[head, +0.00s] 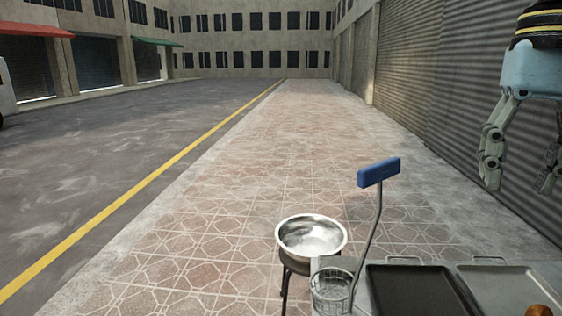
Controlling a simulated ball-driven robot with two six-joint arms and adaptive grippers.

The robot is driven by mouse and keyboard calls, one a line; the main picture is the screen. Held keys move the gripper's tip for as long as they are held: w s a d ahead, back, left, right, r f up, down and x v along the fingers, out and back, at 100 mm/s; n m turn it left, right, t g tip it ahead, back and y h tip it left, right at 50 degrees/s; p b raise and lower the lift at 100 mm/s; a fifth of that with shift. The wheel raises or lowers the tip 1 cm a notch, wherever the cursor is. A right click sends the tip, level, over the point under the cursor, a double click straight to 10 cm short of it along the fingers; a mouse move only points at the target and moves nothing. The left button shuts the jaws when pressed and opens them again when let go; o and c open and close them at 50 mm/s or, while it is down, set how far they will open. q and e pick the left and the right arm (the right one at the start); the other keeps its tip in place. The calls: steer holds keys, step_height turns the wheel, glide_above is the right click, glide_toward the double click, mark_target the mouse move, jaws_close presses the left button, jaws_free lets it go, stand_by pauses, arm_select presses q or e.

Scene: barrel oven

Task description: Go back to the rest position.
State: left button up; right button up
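My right gripper (519,172) hangs at the upper right of the head view, fingers pointing down. Its two fingers are spread apart with nothing between them. It is in the air in front of the corrugated shutter, above the trays and touching nothing. My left gripper is not in this view.
A dark tray (415,291) and a grey tray (508,289) lie at the bottom right. The tiled pavement beyond is clear.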

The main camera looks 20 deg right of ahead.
steer(key=s+a+f+n+t, duration=0.1)
steer(key=s+a+f+n, duration=0.15)
steer(key=f, duration=0.55)
steer(key=s+a+f+n+t+h, duration=0.15)
steer(key=a+f+n, duration=0.25)
steer(key=f, duration=0.5)
steer(key=s+a+f+n+t, duration=0.2)
steer(key=a+f+n, duration=0.15)
steer(key=f, duration=0.45)
step_height(320, 180, down, 25)
steer(key=d+g+b, duration=0.1)
steer(key=d+b, duration=0.2)
steer(key=b, duration=0.2)
steer(key=s+d+f+g+b, duration=0.15)
steer(key=s+f, duration=0.25)
steer(key=f, duration=0.5)
steer(key=s+f+b, duration=0.3)
steer(key=s+f, duration=0.1)
steer(key=f, duration=0.6)
steer(key=s+f+b, duration=0.2)
steer(key=s+f, duration=0.8)
steer(key=s, duration=0.3)
steer(key=shift+f+b, duration=0.35)
steer(key=shift+b, duration=0.05)
steer(key=shift+s+g, duration=0.15)
steer(key=shift+g, duration=0.15)
